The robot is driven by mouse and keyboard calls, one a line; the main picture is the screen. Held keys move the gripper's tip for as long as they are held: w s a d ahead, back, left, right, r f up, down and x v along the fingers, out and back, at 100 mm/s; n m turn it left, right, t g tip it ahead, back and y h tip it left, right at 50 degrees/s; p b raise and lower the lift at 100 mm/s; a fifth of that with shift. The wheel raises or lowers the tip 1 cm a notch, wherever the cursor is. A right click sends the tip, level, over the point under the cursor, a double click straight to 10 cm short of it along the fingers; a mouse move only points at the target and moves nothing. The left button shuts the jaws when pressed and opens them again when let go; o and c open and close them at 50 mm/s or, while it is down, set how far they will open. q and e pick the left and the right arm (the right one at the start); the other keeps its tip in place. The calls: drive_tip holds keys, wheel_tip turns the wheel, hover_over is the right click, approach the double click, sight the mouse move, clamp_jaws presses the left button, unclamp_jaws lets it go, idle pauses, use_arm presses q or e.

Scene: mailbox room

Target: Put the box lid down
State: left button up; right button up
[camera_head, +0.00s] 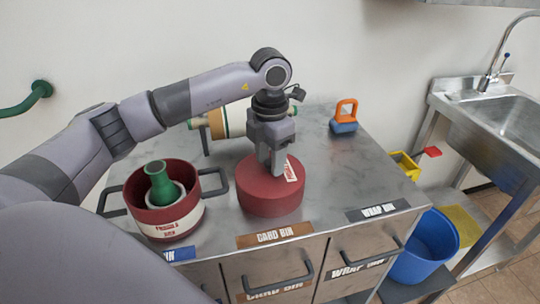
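The box lid (268,196) is a thick, dark red round piece with a small white-and-red label on top. It appears to rest flat on the grey counter, right of the open red round box (153,217). My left gripper (274,168) points straight down, with its fingertips at the top of the lid. The fingers look close together, but I cannot tell whether they grip a knob there or are parted. The open box has a white label and holds a green bottle-like object (159,184) with a pale ring. My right gripper is not in view.
The grey counter (335,175) is clear right of the lid. An orange-and-blue object (345,117) stands at the back right, and a tan roll (221,124) on a holder at the back. Drawers with handles (278,283) line the front. A sink (497,112) and blue bucket (425,248) are at right.

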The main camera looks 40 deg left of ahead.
use_arm(q)
drive_tip(key=shift+r, duration=0.1)
wheel_tip(320, 180, up, 12)
idle(0.7)
idle(0.5)
